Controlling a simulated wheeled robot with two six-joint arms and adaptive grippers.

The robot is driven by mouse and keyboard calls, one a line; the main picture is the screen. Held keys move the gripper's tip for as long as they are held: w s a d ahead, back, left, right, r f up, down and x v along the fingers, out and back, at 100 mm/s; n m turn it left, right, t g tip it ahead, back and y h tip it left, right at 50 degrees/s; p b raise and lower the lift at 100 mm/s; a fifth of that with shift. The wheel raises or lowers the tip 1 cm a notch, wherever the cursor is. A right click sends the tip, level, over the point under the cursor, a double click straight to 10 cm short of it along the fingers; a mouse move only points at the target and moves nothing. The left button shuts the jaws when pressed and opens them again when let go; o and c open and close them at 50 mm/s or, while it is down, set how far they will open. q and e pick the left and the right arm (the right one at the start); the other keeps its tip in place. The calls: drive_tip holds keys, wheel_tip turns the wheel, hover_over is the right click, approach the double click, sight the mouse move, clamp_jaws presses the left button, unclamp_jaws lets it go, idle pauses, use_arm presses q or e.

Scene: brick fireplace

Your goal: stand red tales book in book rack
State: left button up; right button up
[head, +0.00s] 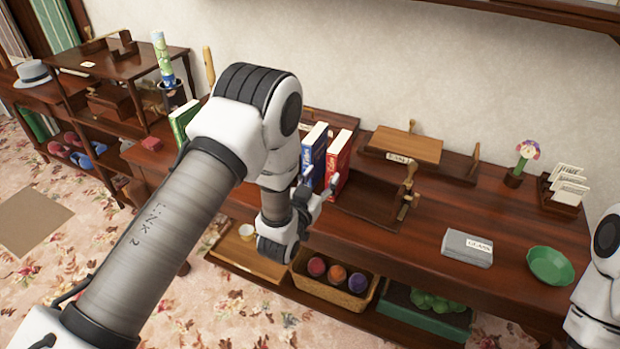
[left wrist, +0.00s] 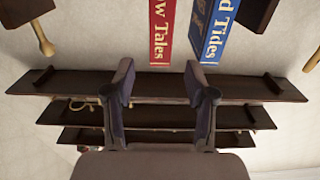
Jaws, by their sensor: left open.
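The red book (head: 338,160) stands upright beside a blue book (head: 314,150) on the dark table, at the left end of a dark wooden rack (head: 365,203). In the left wrist view the red spine (left wrist: 162,32) reads "w Tales" and the blue spine (left wrist: 214,32) reads "d Tides". My left gripper (head: 322,192) is open and empty, in front of the books' lower part. In the left wrist view its fingers (left wrist: 160,88) point toward the red book and are apart from it. The rack's left part is hidden behind the books and gripper. My right gripper is out of view.
A wooden stand (head: 408,145), flower figure (head: 525,155), card holder (head: 565,190), grey block (head: 465,248) and green bowl (head: 551,265) are on the table. A basket of balls (head: 333,292) is below. A green book (head: 184,120) stands left of my arm.

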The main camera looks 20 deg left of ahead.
use_arm(q)
drive_tip(key=shift+w+f, duration=0.1)
drive_tip(key=shift+f, duration=0.1)
drive_tip(key=s+a+f+g+y, duration=0.1)
drive_tip(key=s+a+f+g, duration=0.2)
drive_tip(key=s+f+g, duration=1.5)
drive_tip(key=s+f, duration=0.2)
drive_tip(key=s, duration=0.8)
drive_tip(key=s+f+n, duration=0.1)
drive_tip(key=s+f, duration=0.2)
drive_tip(key=s, duration=0.7)
drive_tip(key=shift+s, duration=0.4)
